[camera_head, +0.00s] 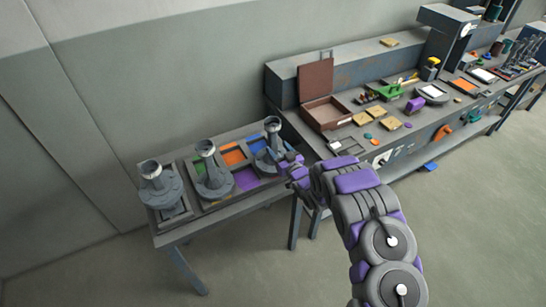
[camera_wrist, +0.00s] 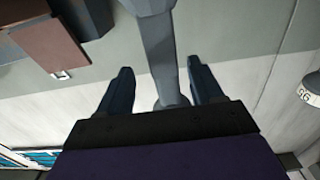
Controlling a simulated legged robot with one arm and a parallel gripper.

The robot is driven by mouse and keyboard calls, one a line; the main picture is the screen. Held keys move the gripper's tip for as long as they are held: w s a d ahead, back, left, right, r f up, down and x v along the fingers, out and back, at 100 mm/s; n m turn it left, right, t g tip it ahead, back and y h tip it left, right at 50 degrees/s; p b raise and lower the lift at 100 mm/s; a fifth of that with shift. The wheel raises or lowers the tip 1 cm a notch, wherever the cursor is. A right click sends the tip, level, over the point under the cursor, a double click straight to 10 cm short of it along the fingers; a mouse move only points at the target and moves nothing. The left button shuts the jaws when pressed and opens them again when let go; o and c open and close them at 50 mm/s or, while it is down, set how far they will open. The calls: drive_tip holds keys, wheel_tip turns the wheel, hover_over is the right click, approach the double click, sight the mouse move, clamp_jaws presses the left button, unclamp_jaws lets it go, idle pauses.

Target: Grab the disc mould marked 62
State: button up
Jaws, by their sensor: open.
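Three grey disc moulds, each a flat disc with an upright post, stand on the small table: left (camera_head: 160,184), middle (camera_head: 213,178) and right (camera_head: 270,150). My gripper (camera_head: 287,166) is at the right mould. In the wrist view my gripper (camera_wrist: 160,75) is open, with a grey post (camera_wrist: 158,45) between its two fingers. Gaps show on both sides of the post. No number shows on this post. A round post end (camera_wrist: 310,92) at the right edge of the wrist view bears a mark like 66 or 99, partly cut off. I cannot read 62 anywhere.
The small table (camera_head: 205,228) also holds orange, blue and purple panels. A long workbench (camera_head: 350,145) stands to the right with an open brown case (camera_head: 326,112), tan blocks and several tools. A wall is close behind the small table. The floor in front is clear.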

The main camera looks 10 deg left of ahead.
sight(274, 145)
drive_tip(key=x, duration=0.4)
drive_tip(key=shift+a+r+b, duration=0.15)
drive_tip(key=shift+a+b, duration=0.15)
drive_tip(key=shift+a, duration=0.1)
drive_tip(key=shift+w, duration=0.2)
clamp_jaws()
idle(0.4)
